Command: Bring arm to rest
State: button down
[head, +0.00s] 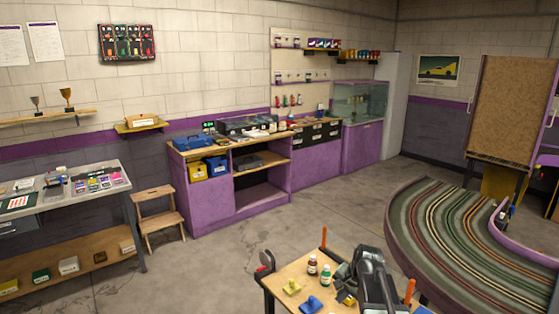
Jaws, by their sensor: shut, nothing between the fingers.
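My arm (374,284) shows in dark grey at the bottom of the head view, folded close in front of my body. My gripper (346,272) is at the left side of the folded arm, low over the small wooden table. It is shut and holds nothing. Parts of the gripper and the lower arm are hidden by the arm's own links and the picture's bottom edge.
The small wooden table (284,276) carries two small bottles (312,265), a yellow piece (291,287) and a blue piece (312,304) left of my arm. A curved slot track (440,225) stands at right. Grey floor (225,255) is open beyond the table.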

jog(key=s+a+f+n+g, duration=0.1)
jog(key=s+a+n+g, duration=0.1)
jog(key=s+a+n, duration=0.5)
jog(key=s+n+g+h, duration=0.1)
jog(key=s+n, duration=0.1)
jog(key=s, duration=0.5)
jog(key=shift+d+f+g+h, duration=0.15)
jog(key=shift+d+g+h, duration=0.15)
jog(key=shift+d+h, duration=0.15)
